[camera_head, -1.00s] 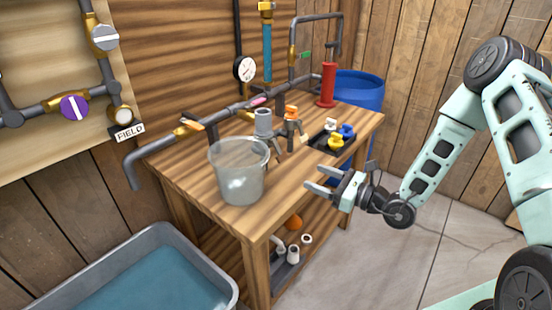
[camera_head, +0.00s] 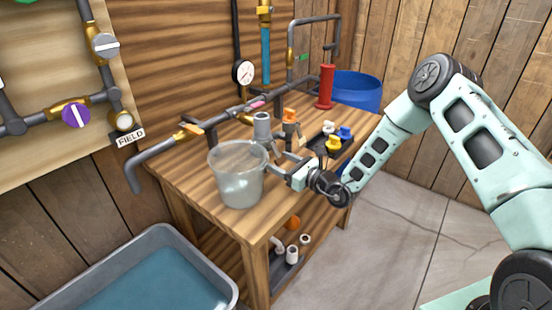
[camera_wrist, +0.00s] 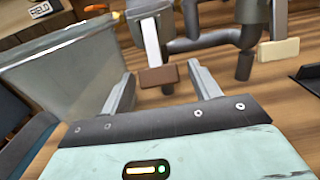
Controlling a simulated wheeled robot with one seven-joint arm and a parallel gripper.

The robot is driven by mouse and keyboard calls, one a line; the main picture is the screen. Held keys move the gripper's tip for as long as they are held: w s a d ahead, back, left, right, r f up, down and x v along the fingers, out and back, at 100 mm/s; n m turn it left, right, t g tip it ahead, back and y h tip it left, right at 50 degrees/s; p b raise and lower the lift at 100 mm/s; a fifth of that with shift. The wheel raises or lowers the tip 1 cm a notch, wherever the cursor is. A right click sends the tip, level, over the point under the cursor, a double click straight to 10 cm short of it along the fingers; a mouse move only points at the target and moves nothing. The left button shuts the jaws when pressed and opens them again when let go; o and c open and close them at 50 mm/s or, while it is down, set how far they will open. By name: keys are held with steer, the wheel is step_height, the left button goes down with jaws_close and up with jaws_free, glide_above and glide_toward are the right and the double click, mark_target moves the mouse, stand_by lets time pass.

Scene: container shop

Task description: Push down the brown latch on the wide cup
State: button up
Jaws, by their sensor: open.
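The wide cup (camera_wrist: 148,8) is a grey coupling on the pipe work above the bench, cut off by the top edge of the wrist view. It also shows in the head view (camera_head: 262,126) behind the clear bucket. A pale lever arm comes off its near side and ends in the brown latch (camera_wrist: 158,77). My gripper (camera_wrist: 161,85) is open and empty. In the wrist view the brown latch appears between and just beyond its fingertips; contact cannot be told. In the head view my gripper (camera_head: 275,163) is right of the bucket, where the latch is hard to make out.
The clear bucket (camera_head: 237,175) stands close left of my gripper on the wooden bench (camera_head: 188,183). A second coupling carries a cream-tipped latch (camera_wrist: 278,50) to the right. A dark tray (camera_head: 318,139) with coloured fittings lies behind. A water tub (camera_head: 225,280) stands at front left.

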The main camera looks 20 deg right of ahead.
steer(key=shift+x, duration=1.25)
steer(key=c, duration=1)
steer(key=b, duration=0.1)
steer(key=f+t+b, duration=0.1)
steer(key=shift+w+a+y+b, duration=0.2)
steer(key=shift+w+y+b, duration=0.1)
steer(key=shift+y, duration=0.1)
steer(key=shift+w+a+r+t+y+b, duration=0.25)
steer(key=shift+t+y+b, duration=0.2)
steer(key=shift+b, duration=0.3)
steer(key=shift+d+r, duration=0.1)
steer(key=shift+r, duration=0.1)
steer(key=o, duration=1)
